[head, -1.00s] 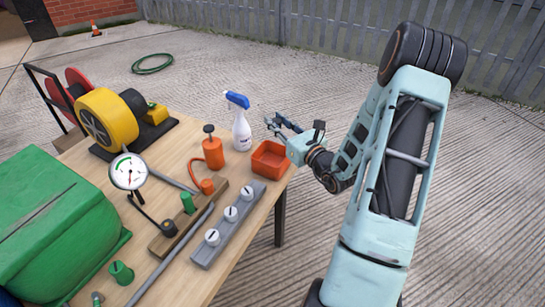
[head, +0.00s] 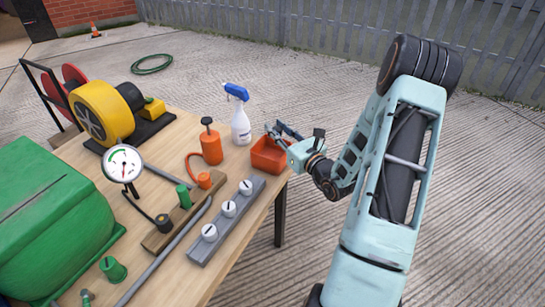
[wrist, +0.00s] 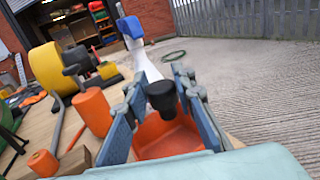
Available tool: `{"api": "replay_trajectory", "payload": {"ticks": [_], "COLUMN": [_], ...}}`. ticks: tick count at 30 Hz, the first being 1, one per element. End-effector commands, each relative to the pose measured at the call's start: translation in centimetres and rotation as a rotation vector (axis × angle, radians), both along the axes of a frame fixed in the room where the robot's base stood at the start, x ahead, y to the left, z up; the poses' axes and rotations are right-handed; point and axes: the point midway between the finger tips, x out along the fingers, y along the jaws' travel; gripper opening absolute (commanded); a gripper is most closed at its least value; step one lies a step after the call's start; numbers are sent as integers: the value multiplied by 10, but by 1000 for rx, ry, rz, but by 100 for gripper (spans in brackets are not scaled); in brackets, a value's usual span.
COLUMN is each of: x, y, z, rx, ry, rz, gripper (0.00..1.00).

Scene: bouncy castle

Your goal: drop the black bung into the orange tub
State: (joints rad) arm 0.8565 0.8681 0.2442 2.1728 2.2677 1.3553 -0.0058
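The black bung (wrist: 161,96) is between my fingertips in the wrist view, wide at the top and narrower below. My gripper (wrist: 160,88) looks shut on it, with a finger close on each side. The orange tub (head: 268,155) stands at the right edge of the table in the head view. In the wrist view the tub (wrist: 165,137) lies below and behind the bung, partly hidden by my fingers. In the head view my gripper (head: 280,131) is just above the tub's far right side. The bung cannot be made out there.
A spray bottle (head: 240,125) and an orange pump can (head: 211,145) stand left of the tub. A grey rack (head: 225,222) with white knobs and a wooden block (head: 180,218) lie nearer.

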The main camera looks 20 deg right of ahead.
Motion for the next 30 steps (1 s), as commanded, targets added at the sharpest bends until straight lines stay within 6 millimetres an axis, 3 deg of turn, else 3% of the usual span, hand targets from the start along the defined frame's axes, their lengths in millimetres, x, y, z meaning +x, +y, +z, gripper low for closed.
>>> {"api": "replay_trajectory", "payload": {"ticks": [4,16,30], "x": [0,-8,-97], "y": [0,-2,-18], "z": [0,-1,0], "rx": [0,0,1], "ry": [0,2,2], "rz": [0,-1,-4], "gripper": [42,43,43]}}
